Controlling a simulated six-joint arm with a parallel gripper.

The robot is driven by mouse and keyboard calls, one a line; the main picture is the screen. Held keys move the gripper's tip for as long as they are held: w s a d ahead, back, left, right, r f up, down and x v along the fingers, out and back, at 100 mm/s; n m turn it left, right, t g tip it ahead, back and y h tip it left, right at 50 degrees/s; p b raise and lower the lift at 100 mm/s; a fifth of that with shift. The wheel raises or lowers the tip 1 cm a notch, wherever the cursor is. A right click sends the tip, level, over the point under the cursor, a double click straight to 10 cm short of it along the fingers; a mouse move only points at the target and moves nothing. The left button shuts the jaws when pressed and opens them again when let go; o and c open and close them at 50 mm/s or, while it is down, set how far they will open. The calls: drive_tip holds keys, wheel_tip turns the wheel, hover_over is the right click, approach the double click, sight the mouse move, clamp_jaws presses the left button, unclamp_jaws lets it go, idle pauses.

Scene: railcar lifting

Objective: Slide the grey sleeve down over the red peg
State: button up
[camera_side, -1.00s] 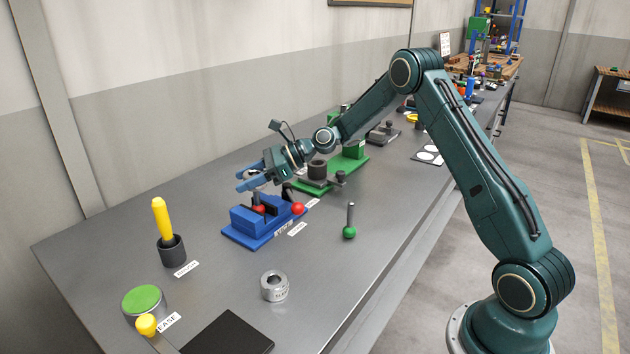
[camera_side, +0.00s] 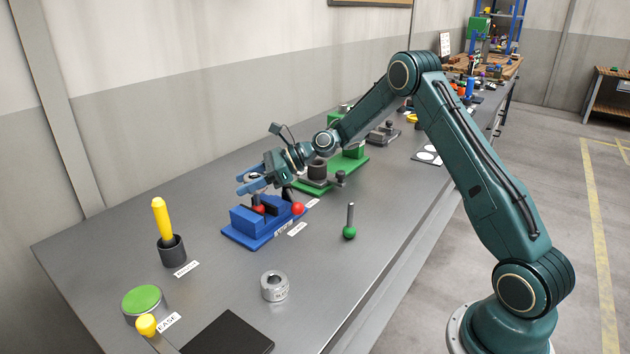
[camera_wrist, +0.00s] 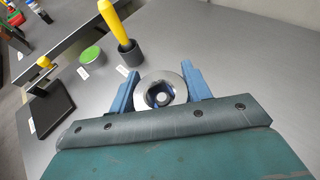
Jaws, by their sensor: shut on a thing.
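My gripper (camera_side: 247,182) is above the left part of a blue vise-like fixture (camera_side: 246,235). In the wrist view its two blue fingers (camera_wrist: 160,88) are shut on a bright metal ring, the grey sleeve (camera_wrist: 143,88). The sleeve's hole faces the camera; a small pale round spot shows inside it, possibly the peg's tip. A red ball-shaped part (camera_side: 258,209), probably of the red peg, shows low in the fixture under the gripper. The peg's shaft is hard to make out, and I cannot tell how far the sleeve is around it.
A red ball (camera_side: 298,208) is at the fixture's right end. A green-ended pin (camera_side: 349,231) and a second metal ring (camera_side: 274,287) stand on the table. A yellow-handled tool (camera_side: 162,218) stands in a dark cup (camera_side: 172,252). A green fixture (camera_side: 352,163) is behind the gripper.

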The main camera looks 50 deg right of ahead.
drive_tip(key=shift+f, duration=2.3)
idle(2.1)
drive_tip(key=o, duration=1.3)
drive_tip(key=shift+c, duration=0.2)
drive_tip(key=v, duration=1.3)
drive_tip(key=shift+s+d, duration=0.25)
drive_tip(key=shift+d, duration=0.05)
drive_tip(key=shift+a+r, duration=0.1)
drive_tip(key=shift+r, duration=0.15)
